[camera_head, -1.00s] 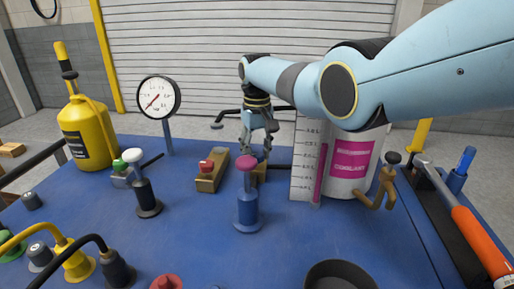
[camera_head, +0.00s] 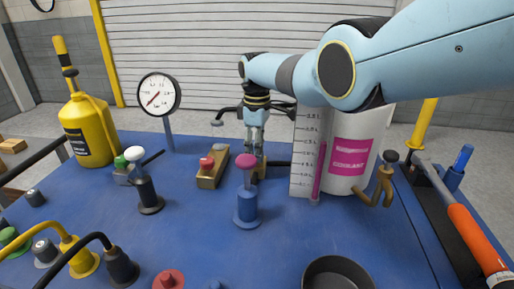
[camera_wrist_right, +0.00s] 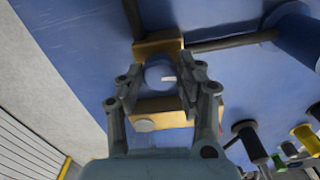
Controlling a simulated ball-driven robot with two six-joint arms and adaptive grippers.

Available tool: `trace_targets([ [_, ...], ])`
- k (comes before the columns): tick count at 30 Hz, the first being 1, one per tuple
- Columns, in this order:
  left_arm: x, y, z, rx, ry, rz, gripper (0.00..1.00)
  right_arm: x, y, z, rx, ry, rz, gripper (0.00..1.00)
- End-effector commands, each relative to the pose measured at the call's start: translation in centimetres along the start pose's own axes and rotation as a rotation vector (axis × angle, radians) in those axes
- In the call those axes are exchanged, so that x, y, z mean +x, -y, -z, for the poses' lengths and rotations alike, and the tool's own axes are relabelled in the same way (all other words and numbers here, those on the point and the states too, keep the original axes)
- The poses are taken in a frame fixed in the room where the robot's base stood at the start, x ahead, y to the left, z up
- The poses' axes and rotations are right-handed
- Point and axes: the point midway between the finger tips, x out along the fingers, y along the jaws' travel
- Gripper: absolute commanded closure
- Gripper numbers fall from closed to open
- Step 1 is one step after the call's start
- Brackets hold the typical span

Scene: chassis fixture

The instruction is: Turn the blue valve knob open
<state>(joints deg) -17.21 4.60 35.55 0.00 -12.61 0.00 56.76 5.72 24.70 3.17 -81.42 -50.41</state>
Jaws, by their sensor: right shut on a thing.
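The blue valve knob (camera_wrist_right: 158,75) shows in the right wrist view as a round blue cap with a white mark on top, set on a brass valve body (camera_wrist_right: 158,47). My right gripper (camera_wrist_right: 163,70) points down over it, with a finger on each side of the knob, shut on it. In the head view my right gripper (camera_head: 254,148) stands at the brass body, behind a blue post with a pink top (camera_head: 246,200); the knob is hidden there. My left gripper is in neither view.
A brass block with a red knob (camera_head: 206,168) sits just left of the gripper. A coolant tank (camera_head: 350,160) with a level scale stands to the right. A pressure gauge (camera_head: 159,95) and a yellow bottle (camera_head: 88,135) stand left. A black cup (camera_head: 338,272) is in front.

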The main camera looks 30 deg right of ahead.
Motion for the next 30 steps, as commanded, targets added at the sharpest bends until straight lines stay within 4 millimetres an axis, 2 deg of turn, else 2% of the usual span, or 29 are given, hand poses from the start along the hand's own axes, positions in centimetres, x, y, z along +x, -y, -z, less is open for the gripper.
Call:
trace_targets([
  [11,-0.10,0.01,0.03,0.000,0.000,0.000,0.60,-0.15,-0.08,0.13,-0.137,-0.004,-0.003,0.96],
  [26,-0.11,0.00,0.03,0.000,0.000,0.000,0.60,-0.15,-0.09,0.14,-0.153,-0.003,-0.003,0.96],
  [27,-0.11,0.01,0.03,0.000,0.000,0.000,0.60,-0.15,-0.09,0.14,-0.153,-0.003,-0.003,0.60],
  [30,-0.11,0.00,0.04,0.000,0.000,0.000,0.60,-0.13,-0.07,0.12,-0.152,-0.003,-0.003,0.47],
])
